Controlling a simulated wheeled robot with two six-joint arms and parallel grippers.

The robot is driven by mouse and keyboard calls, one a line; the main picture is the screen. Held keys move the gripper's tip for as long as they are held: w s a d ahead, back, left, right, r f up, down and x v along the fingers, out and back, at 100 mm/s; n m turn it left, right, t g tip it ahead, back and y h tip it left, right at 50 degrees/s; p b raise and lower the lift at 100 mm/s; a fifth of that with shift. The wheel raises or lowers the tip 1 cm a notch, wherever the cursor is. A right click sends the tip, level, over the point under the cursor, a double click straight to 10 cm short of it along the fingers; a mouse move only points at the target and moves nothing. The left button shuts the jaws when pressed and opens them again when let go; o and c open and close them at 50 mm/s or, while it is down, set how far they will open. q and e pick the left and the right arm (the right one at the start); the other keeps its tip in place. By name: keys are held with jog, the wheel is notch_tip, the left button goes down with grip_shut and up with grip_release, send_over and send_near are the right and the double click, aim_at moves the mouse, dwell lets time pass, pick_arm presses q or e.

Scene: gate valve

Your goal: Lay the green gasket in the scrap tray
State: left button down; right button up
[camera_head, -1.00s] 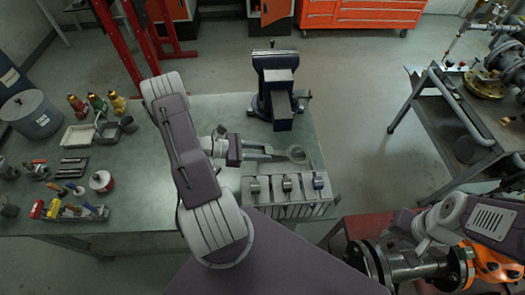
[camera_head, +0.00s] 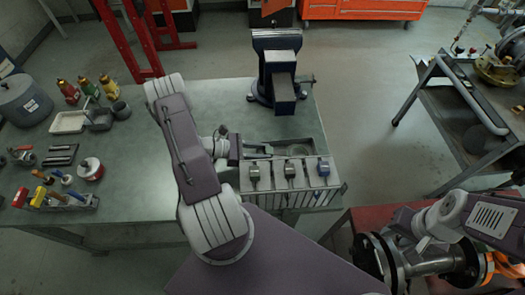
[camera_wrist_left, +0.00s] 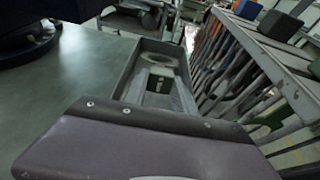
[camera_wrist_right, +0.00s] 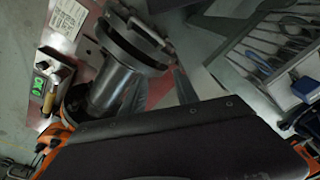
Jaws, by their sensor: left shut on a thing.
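A thin, pale grey-looking ring (camera_head: 298,150), apparently the gasket, shows at the right end of a shallow grey tray (camera_head: 318,145) behind the tool rack. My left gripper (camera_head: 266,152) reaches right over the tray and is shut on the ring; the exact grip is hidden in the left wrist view. My right gripper (camera_wrist_right: 160,80) has its fingers apart beside a flanged pipe (camera_wrist_right: 118,78), with nothing seen between them.
A tool rack (camera_head: 290,175) stands in front of the tray. A blue vise (camera_head: 277,75) stands behind it. Bottles, small bins (camera_head: 68,122) and tools fill the bench's left side. The bench (camera_head: 210,100) is clear between them and the vise. A cart (camera_head: 455,100) stands right.

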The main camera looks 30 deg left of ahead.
pick_arm(q)
jog(key=c, duration=0.9)
grip_release()
jog(key=shift+c, duration=0.2)
jog(key=shift+s+a+r, duration=0.15)
jog(key=shift+s+a, duration=0.1)
jog(key=shift+a, duration=0.1)
pick_arm(e)
jog(key=shift+f, duration=0.1)
jog(key=shift+f+b, duration=0.6)
jog(key=shift+b, duration=0.15)
pick_arm(q)
jog(key=v, duration=0.8)
jog(key=shift+s, duration=0.1)
